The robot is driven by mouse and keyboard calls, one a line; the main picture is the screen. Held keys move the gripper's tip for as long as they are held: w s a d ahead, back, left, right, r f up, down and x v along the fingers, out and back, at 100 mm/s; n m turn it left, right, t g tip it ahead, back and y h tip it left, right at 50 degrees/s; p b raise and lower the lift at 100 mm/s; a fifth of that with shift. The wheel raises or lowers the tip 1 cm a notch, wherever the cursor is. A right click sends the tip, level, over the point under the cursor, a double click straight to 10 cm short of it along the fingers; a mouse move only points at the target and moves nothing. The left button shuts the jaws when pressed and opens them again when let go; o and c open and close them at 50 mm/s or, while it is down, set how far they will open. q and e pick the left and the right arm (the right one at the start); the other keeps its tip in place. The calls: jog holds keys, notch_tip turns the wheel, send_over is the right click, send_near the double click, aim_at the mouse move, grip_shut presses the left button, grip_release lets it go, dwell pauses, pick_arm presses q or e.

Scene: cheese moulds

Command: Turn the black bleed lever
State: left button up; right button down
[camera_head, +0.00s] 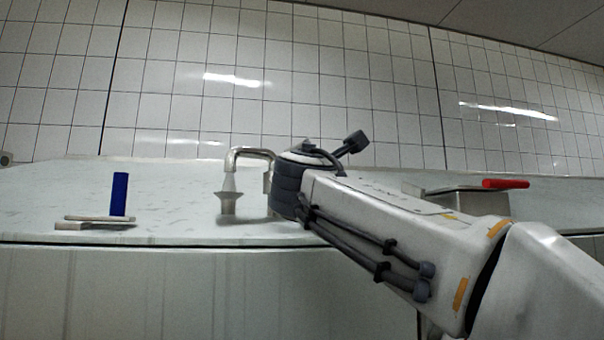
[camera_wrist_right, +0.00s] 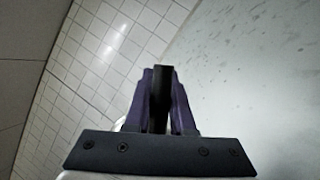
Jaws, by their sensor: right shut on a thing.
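The black bleed lever (camera_wrist_right: 161,84) shows in the right wrist view as a dark upright bar between the two fingers of my right gripper (camera_wrist_right: 160,98). The fingers are shut on it. In the head view my right arm reaches in from the right, and its wrist hides both the gripper and the black lever. The lever's base and turning angle cannot be made out. My left gripper is not in view.
A blue lever (camera_head: 119,194) stands upright on a metal base at the left. A red lever (camera_head: 505,184) lies level on a metal block (camera_head: 470,201) at the right. A bent metal spout (camera_head: 248,153) is beside my right wrist. White tiled wall stands behind.

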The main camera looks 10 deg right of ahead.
jog(key=shift+a+r+n+y, duration=0.25)
jog(key=shift+n+y, duration=0.05)
jog(key=shift+n, duration=0.6)
jog(key=shift+t, duration=0.3)
jog(key=c, duration=0.8)
grip_release()
jog(key=shift+o, duration=0.2)
jog(key=b+v, duration=0.6)
jog(key=v, duration=0.4)
jog(key=shift+s+b, duration=0.2)
jog(key=shift+b, duration=0.2)
